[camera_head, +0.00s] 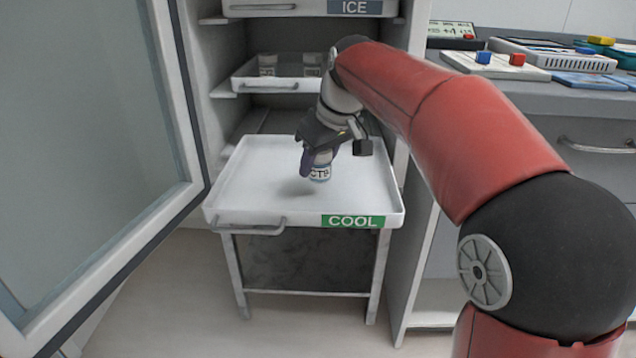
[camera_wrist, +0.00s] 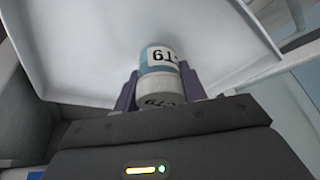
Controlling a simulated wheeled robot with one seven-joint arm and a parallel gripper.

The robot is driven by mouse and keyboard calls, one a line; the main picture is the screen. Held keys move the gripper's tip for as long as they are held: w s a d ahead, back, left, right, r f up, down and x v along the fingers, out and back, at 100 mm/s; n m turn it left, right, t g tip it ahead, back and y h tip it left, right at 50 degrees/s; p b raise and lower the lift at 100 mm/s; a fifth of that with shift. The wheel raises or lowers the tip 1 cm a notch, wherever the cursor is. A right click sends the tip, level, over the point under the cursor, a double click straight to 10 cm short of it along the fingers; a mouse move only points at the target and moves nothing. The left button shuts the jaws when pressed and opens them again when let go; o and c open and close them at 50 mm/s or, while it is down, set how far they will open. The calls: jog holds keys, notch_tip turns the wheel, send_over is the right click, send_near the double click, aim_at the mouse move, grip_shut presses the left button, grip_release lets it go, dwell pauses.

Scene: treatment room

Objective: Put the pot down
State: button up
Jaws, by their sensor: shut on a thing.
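The pot (camera_head: 320,173) is a small jar with a white lid and a label reading something like "CT9". My gripper (camera_head: 318,160) is shut on it, over the pulled-out white tray marked COOL (camera_head: 240,190). A shadow lies on the tray below and left of the pot, and the pot seems a little above the tray floor. In the wrist view the pot (camera_wrist: 158,62) stands between my two purple fingers, with its lid toward the gripper. The tray surface (camera_wrist: 90,50) fills the background there.
An open glass door (camera_head: 90,130) stands to the left. Above are a shelf tray with jars (camera_head: 280,75) and a drawer marked ICE (camera_head: 300,8). A counter with devices (camera_head: 500,65) is at the right. The COOL tray around the pot looks empty.

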aim_at(318, 179)
jog(key=shift+f+b, duration=0.45)
jog(key=shift+f, duration=1.55)
jog(key=shift+f, duration=0.15)
jog(key=o, duration=1)
jog(key=shift+c, duration=0.2)
jog(key=p+v, duration=0.2)
jog(key=v, duration=1)
jog(key=s+d+f+m+t+h, duration=0.1)
jog(key=s+d+f+m, duration=0.25)
jog(key=s+f, duration=0.35)
jog(key=s+d+f+m+h, duration=0.15)
jog(key=s+d+f, duration=0.3)
jog(key=s, duration=0.45)
jog(key=s+d+f+m+t+h, duration=0.1)
jog(key=s+d+f+m, duration=0.4)
jog(key=s, duration=0.3)
jog(key=shift+w+a+r+n+p, duration=0.1)
jog(key=shift+r+n+p, duration=0.25)
jog(key=shift+r+p, duration=0.6)
jog(key=shift+w+a+r+n+p, duration=0.1)
jog(key=shift+r+n+p, duration=0.25)
jog(key=shift+r+p, duration=0.6)
